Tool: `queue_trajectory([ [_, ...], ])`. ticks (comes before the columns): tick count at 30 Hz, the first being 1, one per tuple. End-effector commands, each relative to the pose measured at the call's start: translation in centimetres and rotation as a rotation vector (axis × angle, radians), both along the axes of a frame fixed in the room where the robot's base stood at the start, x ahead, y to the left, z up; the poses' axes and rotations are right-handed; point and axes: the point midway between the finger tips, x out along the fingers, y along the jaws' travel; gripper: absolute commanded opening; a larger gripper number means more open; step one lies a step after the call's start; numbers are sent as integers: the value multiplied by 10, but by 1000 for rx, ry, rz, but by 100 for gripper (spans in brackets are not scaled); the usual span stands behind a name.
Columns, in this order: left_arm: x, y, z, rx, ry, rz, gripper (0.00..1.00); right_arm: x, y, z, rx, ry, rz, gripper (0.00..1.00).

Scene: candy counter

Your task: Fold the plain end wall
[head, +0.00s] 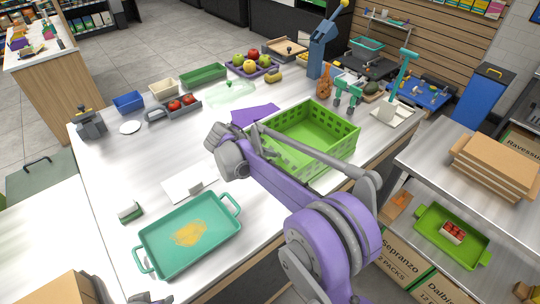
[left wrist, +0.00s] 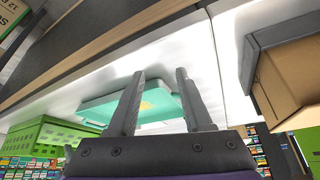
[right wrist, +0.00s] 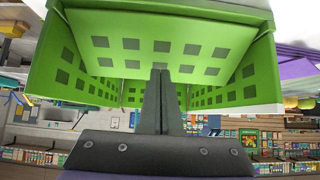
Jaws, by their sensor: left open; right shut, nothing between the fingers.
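The green crate (head: 335,145) with square holes in its walls stands on the counter, right of the middle in the head view. My right arm passes in front of its left and near sides and hides part of them. In the right wrist view the crate fills the top, with a holed wall (right wrist: 190,48) across the middle and a side wall at each side. My right gripper (right wrist: 160,72) is shut and empty, its fingertips just in front of the crate; contact cannot be told. My left gripper (left wrist: 160,74) is open and empty, facing the teal tray.
The teal tray (head: 170,254) with a yellow patch lies at the near left. A purple flat piece (head: 255,114) lies just behind the crate's left end. A teal-headed tool (head: 404,75) and toy-like items stand right of and behind the crate.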

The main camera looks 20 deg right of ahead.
Motion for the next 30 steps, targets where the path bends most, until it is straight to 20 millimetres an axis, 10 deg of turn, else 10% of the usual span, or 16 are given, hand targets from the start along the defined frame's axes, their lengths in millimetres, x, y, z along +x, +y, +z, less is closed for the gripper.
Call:
queue_trajectory([
  [30, 7, 0, 21, 0, -13, 0, 50, -4, 11, 26, 1, -2, 1, 0],
])
